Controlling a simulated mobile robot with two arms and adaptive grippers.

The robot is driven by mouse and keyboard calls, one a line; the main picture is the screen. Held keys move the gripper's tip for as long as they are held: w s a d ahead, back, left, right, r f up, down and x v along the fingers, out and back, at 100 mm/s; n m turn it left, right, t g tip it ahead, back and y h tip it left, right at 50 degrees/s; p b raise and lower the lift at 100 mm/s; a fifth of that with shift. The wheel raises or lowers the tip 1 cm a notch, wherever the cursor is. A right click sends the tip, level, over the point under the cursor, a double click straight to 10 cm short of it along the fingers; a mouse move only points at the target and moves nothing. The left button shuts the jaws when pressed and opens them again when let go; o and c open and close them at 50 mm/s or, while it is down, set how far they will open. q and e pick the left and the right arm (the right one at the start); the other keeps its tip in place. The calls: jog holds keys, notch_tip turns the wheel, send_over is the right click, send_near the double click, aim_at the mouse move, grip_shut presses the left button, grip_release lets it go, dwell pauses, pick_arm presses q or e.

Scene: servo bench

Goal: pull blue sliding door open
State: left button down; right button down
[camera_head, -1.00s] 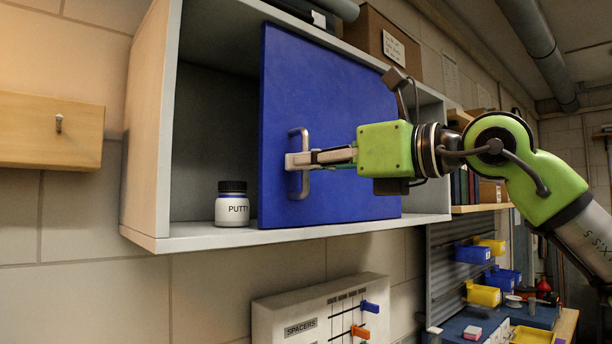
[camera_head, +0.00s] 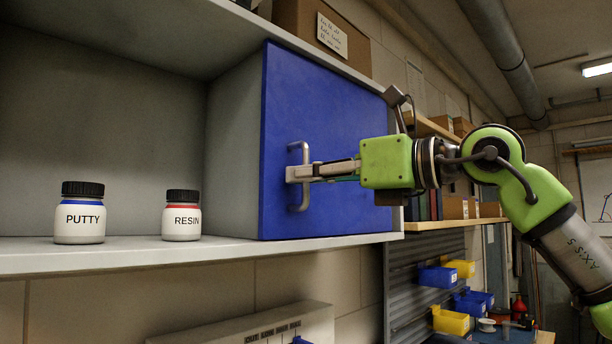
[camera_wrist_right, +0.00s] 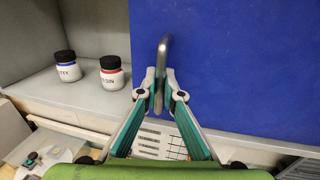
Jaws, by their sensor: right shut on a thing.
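The blue sliding door (camera_head: 340,110) covers the right end of the grey wall cabinet; the cabinet's left part stands open. Its metal handle (camera_head: 304,158) is an upright bar near the door's left edge. My right gripper (camera_head: 300,174) is shut on the handle, coming in from the right. In the right wrist view the fingertips (camera_wrist_right: 158,88) close around the handle (camera_wrist_right: 163,60) in front of the blue door (camera_wrist_right: 240,70). My left gripper is not in view.
A PUTTY jar (camera_head: 79,214) and a RESIN jar (camera_head: 182,216) stand on the cabinet floor (camera_head: 140,254), left of the door. A cardboard box (camera_head: 330,35) sits on top of the cabinet. Blue and yellow bins (camera_head: 450,320) are at lower right. A spacers panel (camera_head: 260,328) is below.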

jog(key=shift+s, duration=0.1)
jog(key=c, duration=2.2)
grip_release()
jog(key=shift+a, duration=0.1)
jog(key=v, duration=1.2)
